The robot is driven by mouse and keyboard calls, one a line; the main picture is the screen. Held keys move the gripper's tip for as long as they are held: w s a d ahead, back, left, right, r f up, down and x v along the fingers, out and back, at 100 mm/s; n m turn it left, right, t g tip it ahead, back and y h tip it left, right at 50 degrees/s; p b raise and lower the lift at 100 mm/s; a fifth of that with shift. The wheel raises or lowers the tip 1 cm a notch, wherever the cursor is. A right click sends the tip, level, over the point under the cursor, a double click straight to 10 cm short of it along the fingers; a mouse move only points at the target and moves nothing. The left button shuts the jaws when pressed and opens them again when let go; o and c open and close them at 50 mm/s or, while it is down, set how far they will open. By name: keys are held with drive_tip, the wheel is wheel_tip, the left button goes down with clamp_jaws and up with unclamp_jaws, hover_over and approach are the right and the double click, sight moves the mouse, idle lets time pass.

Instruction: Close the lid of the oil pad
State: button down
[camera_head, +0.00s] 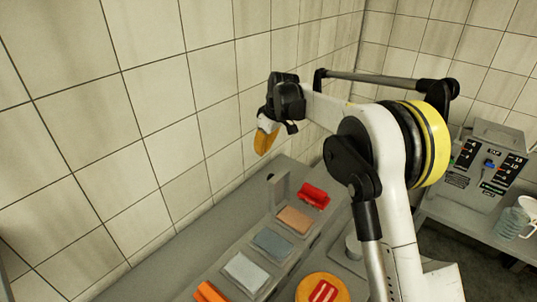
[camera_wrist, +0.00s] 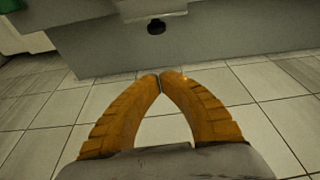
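My gripper (camera_head: 264,142) hangs in the air near the tiled wall, above and to the left of the counter. In the wrist view its two orange fingers (camera_wrist: 160,78) meet at the tips, with nothing between them. A row of pads sits on the grey counter: a pale one (camera_head: 245,271), a blue-grey one (camera_head: 273,243) and a tan one (camera_head: 295,220). A grey lid-like panel (camera_head: 281,189) stands upright at the wall side of the tan pad. I cannot tell which pad is the oil pad. My gripper is apart from them all.
A red item (camera_head: 313,195) lies beyond the tan pad, and an orange item (camera_head: 209,292) at the near end. A yellow wheel with red on it (camera_head: 322,289) lies right of the row. A control box (camera_head: 485,165) and a glass jug (camera_head: 512,222) stand at right.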

sight(274, 189)
drive_tip(key=x, duration=1)
drive_tip(key=s+d, duration=0.2)
drive_tip(key=d, duration=0.1)
drive_tip(key=shift+s+d+r, duration=0.15)
drive_tip(key=shift+s+r, duration=0.15)
drive_tip(key=shift+r, duration=0.05)
drive_tip(key=shift+d, duration=0.15)
